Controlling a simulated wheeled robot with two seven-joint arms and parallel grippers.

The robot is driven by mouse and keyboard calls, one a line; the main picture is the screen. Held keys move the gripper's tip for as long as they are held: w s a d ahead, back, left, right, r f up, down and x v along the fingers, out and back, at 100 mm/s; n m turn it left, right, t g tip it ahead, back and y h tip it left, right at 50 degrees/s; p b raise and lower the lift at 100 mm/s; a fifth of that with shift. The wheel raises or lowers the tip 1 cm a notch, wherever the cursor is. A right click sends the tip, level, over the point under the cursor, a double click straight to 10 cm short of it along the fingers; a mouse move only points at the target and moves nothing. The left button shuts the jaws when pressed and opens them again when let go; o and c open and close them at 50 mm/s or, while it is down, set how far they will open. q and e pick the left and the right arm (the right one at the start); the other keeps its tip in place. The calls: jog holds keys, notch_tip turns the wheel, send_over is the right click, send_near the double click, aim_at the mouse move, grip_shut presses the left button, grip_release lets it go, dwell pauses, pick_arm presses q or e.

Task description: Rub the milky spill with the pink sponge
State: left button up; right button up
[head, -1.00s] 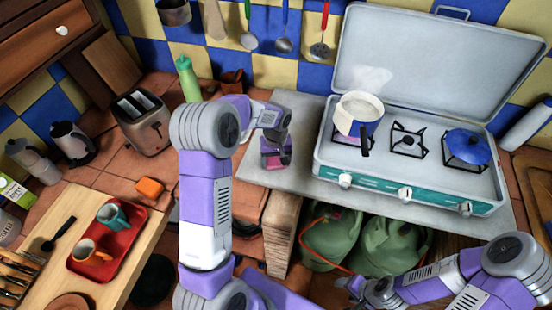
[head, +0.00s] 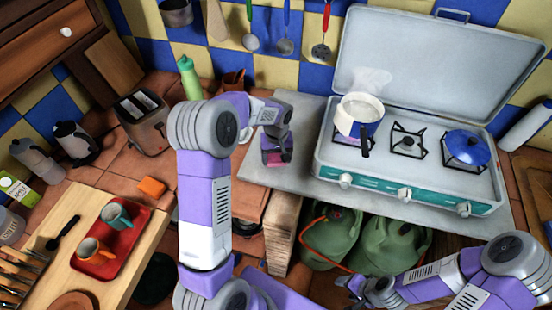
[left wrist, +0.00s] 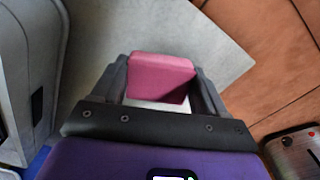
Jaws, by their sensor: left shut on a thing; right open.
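The pink sponge (head: 277,157) is held low over the grey slab (head: 310,122) left of the stove. My left gripper (head: 276,150) is shut on it, pointing down. In the left wrist view the sponge (left wrist: 161,77) sits between the two dark fingers, with grey slab around it. A whitish patch (left wrist: 155,105) shows between the fingers on the near side of the sponge; I cannot tell if this is the milky spill. No spill is plain in the head view, where my arm and gripper cover part of the slab. My right gripper (head: 362,292) is open and empty, low in front of the counter.
The camping stove (head: 400,180) stands right of the sponge, with a steaming pot (head: 361,112) and a blue lid (head: 466,145). An orange sponge-like block (head: 152,187), a toaster (head: 145,120) and a red tray (head: 135,238) lie left. Green gas bottles (head: 395,250) stand below.

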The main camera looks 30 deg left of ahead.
pick_arm(q)
jog(key=shift+w+r+p, duration=0.1)
jog(key=shift+r+p, duration=0.45)
jog(key=shift+r, duration=0.3)
jog(key=shift+r+p, duration=1.4)
jog(key=shift+r, duration=0.65)
